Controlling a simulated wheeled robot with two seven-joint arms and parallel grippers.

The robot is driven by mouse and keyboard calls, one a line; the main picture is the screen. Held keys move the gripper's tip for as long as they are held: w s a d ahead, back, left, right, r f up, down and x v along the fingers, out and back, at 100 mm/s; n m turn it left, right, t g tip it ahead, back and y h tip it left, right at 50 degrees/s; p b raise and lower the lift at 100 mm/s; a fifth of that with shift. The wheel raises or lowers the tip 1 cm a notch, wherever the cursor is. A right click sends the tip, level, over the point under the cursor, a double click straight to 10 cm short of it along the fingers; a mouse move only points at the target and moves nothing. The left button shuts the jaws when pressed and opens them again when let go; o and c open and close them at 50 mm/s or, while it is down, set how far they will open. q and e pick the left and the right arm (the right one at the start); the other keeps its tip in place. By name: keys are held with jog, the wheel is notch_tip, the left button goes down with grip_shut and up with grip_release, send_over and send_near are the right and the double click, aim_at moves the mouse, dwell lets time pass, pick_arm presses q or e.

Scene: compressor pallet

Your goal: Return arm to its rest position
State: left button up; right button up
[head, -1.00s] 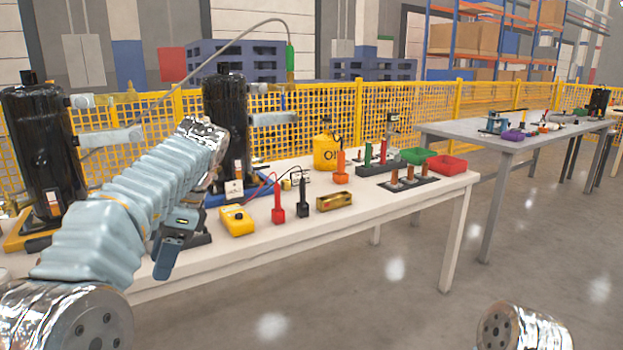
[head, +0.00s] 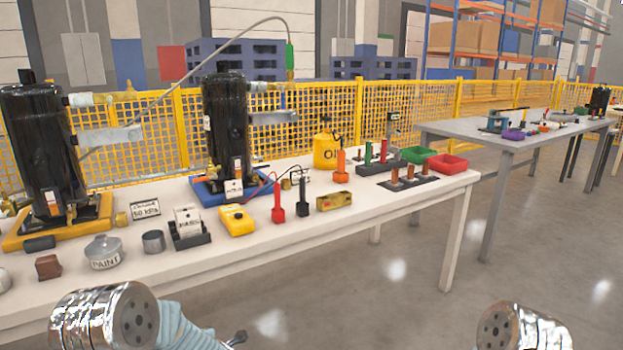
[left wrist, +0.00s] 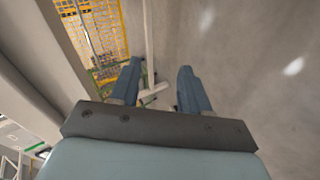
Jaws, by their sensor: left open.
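My left arm is drawn back low at the front edge of the head view, with its silver joint and pale blue sleeve in front of the white workbench (head: 330,229). In the left wrist view my left gripper (left wrist: 158,82) is open, with its two blue fingers apart and nothing between them. It hangs over the grey floor, clear of the bench. Its fingers are mostly out of the head view. Of my right arm only a silver joint shows at the bottom right of the head view; its gripper is not seen.
On the bench stand two black compressors (head: 42,140) and (head: 226,128), a yellow multimeter (head: 236,220), a paint tin (head: 104,252), an oil jug (head: 326,150), and green (head: 417,156) and red (head: 448,164) bins. A grey table (head: 500,134) stands right. Floor in front is clear.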

pick_arm(q)
jog(key=s+d+f+m+g+h, duration=0.1)
jog(key=s+d+f+m+h, duration=0.15)
jog(key=f+m, duration=0.2)
jog(key=s+d+f+m+h, duration=0.2)
jog(key=s+d+f+m, duration=0.2)
jog(key=f, duration=0.2)
jog(key=s+d+f+m+g+h, duration=0.3)
jog(key=s+d+m, duration=0.3)
jog(key=s, duration=0.5)
jog(key=s+d+f+m+g+h, duration=0.4)
jog(key=s+d+m, duration=0.2)
jog(key=s, duration=0.6)
jog(key=shift+d+f, duration=0.15)
jog(key=shift+d, duration=0.05)
jog(key=shift+s, duration=0.1)
